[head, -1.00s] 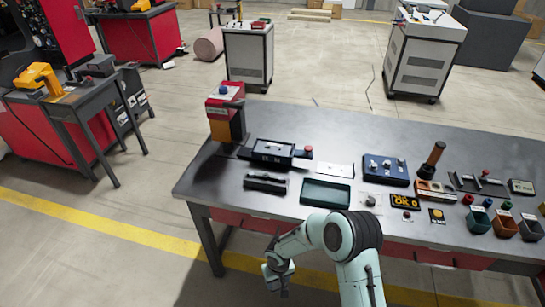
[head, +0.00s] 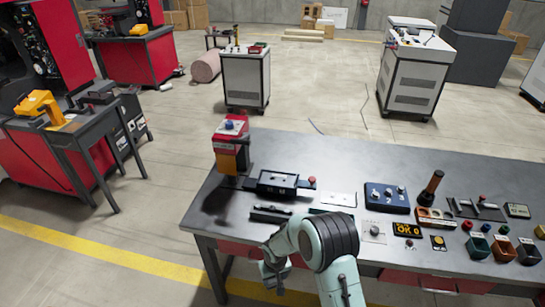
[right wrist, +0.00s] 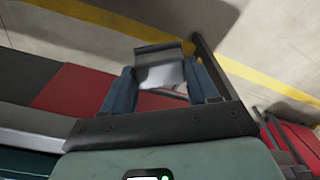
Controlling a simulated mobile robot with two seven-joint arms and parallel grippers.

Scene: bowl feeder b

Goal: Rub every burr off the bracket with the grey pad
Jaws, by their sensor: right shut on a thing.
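My right gripper (head: 273,275) hangs in front of the bench's near edge, toward the left. In the right wrist view its two dark fingers (right wrist: 161,76) are shut on a shiny grey bent metal piece (right wrist: 160,70), which looks like the bracket. It has a flat darker flange at its far end. Burrs on it are too small to make out. The held piece is hardly visible in the head view. I cannot pick out the grey pad for certain. My left gripper is not in view.
The grey bench (head: 440,165) carries a red and orange post (head: 231,155), a black fixture (head: 278,184), a black holder (head: 268,214), a white plate (head: 338,199), a blue box (head: 387,196) and small coloured bins (head: 503,247). My arm hides most of a green tray (head: 326,211).

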